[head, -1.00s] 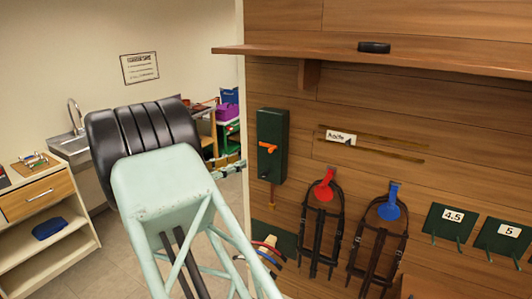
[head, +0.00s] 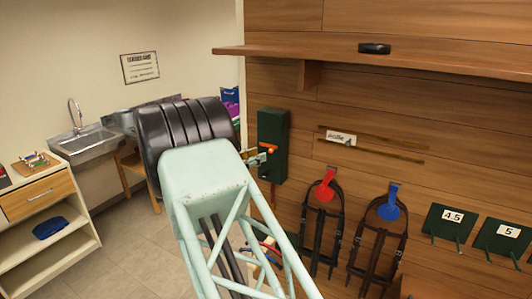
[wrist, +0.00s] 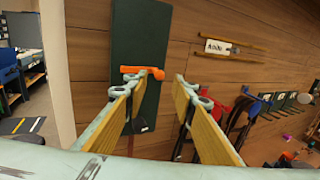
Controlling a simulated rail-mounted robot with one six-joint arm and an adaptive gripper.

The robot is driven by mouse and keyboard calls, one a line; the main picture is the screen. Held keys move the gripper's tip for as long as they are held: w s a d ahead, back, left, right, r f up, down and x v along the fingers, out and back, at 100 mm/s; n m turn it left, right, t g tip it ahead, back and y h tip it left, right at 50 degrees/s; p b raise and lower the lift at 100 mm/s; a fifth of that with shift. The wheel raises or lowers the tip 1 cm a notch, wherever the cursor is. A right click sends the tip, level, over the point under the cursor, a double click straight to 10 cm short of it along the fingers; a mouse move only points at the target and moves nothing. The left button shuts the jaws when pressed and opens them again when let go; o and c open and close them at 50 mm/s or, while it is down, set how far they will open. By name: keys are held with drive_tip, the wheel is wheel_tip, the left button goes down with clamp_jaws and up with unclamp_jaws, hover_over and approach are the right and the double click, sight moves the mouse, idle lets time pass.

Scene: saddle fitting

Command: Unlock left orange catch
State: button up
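A dark green wall box (head: 273,128) carries an orange catch (head: 268,148) on its front; no second orange catch shows. In the wrist view the catch (wrist: 148,71) is a short bar lying roughly level, with a bend at its right end, on the green box (wrist: 140,35). My gripper (wrist: 160,88) is open and empty. Its left fingertip overlaps the catch's lower left part; I cannot tell whether they touch. The right fingertip stands to the right of the box, before the wood wall.
A wooden shelf (head: 300,50) juts out above the box. Bridles with a red holder (head: 323,190) and a blue holder (head: 389,207) hang to the right. A sink (head: 90,142) and a drawer unit (head: 40,200) stand at the left. Open floor lies between.

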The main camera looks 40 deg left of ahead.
drive_tip(key=shift+x, duration=2.65)
clamp_jaws()
